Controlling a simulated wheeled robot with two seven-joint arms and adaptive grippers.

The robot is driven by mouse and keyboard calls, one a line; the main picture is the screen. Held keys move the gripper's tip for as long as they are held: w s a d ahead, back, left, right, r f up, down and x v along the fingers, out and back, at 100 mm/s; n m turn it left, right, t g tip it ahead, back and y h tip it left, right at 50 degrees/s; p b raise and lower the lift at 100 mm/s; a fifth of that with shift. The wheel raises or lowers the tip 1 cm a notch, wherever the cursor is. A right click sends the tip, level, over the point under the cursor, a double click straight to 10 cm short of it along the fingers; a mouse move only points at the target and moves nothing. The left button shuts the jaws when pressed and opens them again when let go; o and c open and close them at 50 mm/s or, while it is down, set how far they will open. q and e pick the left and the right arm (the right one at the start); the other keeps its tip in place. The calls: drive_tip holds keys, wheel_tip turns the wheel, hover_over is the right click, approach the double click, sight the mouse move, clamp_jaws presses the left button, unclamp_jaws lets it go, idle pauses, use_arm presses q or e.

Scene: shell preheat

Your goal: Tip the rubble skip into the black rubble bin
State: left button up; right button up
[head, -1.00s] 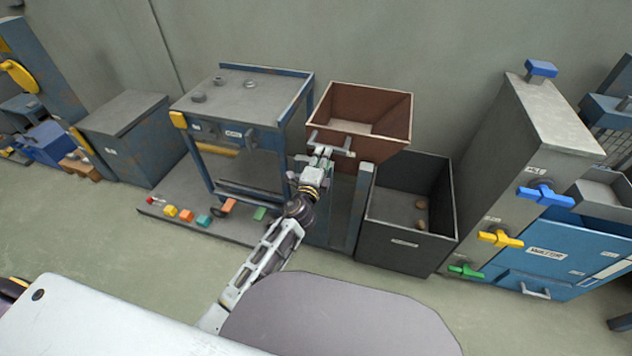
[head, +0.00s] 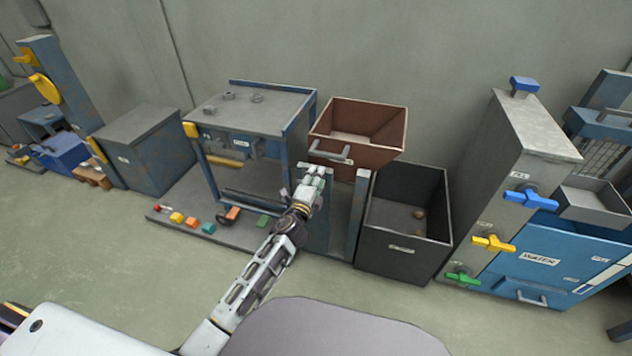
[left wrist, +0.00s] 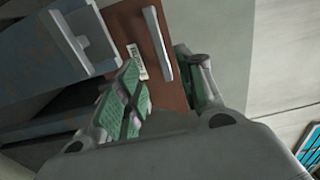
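The rubble skip (head: 377,153) is a brown open-topped box held up on blue-grey posts. It looks about level, and I see no lumps in it. Its grey bar handle (head: 330,153) is on the front side. The black rubble bin (head: 400,255) stands on the floor to the right, below the skip, with a few brown lumps inside. My left gripper (head: 314,174) is just below the handle. In the left wrist view its green-padded fingers (left wrist: 165,75) are apart and empty, with the handle (left wrist: 158,45) beyond them, seemingly not touched. My right gripper is not in view.
A blue-grey work stand (head: 250,105) is left of the skip, above a low platform with coloured blocks (head: 192,221). A tall grey cabinet (head: 530,150) with coloured valve handles and a blue water tank (head: 550,262) stand right of the bin. The front floor is clear.

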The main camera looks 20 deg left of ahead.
use_arm(q)
drive_tip(key=shift+a, duration=0.1)
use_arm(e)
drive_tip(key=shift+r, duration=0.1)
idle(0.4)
